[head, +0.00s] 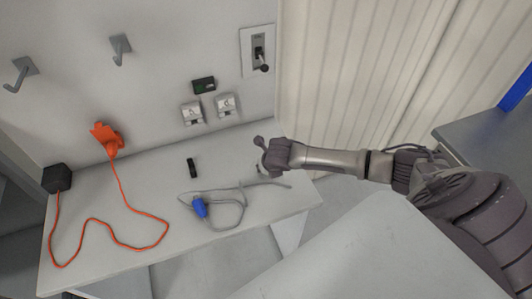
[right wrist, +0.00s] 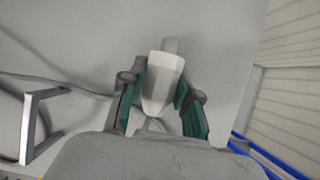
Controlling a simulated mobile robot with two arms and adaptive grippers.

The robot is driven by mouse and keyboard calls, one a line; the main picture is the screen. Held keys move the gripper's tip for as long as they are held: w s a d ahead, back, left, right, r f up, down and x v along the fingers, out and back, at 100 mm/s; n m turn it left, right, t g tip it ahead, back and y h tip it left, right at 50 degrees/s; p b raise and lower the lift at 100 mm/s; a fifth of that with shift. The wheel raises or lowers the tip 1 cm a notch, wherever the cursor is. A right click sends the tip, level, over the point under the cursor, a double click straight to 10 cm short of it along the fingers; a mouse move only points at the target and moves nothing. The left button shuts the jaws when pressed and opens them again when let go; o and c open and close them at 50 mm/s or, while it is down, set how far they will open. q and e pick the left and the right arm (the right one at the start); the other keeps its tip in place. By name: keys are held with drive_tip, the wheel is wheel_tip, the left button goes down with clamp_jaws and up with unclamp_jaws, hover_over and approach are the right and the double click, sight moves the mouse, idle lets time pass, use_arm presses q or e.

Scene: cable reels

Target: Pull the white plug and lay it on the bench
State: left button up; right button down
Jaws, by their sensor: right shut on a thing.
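The white plug (right wrist: 163,84) sits between the green-padded fingers of my right gripper (right wrist: 158,95), which is shut on it. The plug's narrower grey end points toward the top of the right wrist view. In the head view my right gripper (head: 266,158) is over the right end of the bench (head: 150,190), and the plug is hidden or too small to make out there. I cannot tell how high the plug is above the bench. My left gripper is not in view.
An orange plug (head: 106,138) is at the wall, its orange cord running to a black box (head: 58,178). A blue connector (head: 199,208) with grey cable and a small black object (head: 192,168) lie on the bench. Two white socket covers (head: 192,113) are on the wall.

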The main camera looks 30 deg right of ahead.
drive_tip(key=shift+f, duration=0.4)
drive_tip(key=c, duration=0.7)
unclamp_jaws()
drive_tip(key=shift+c, duration=0.2)
drive_tip(key=o, duration=0.5)
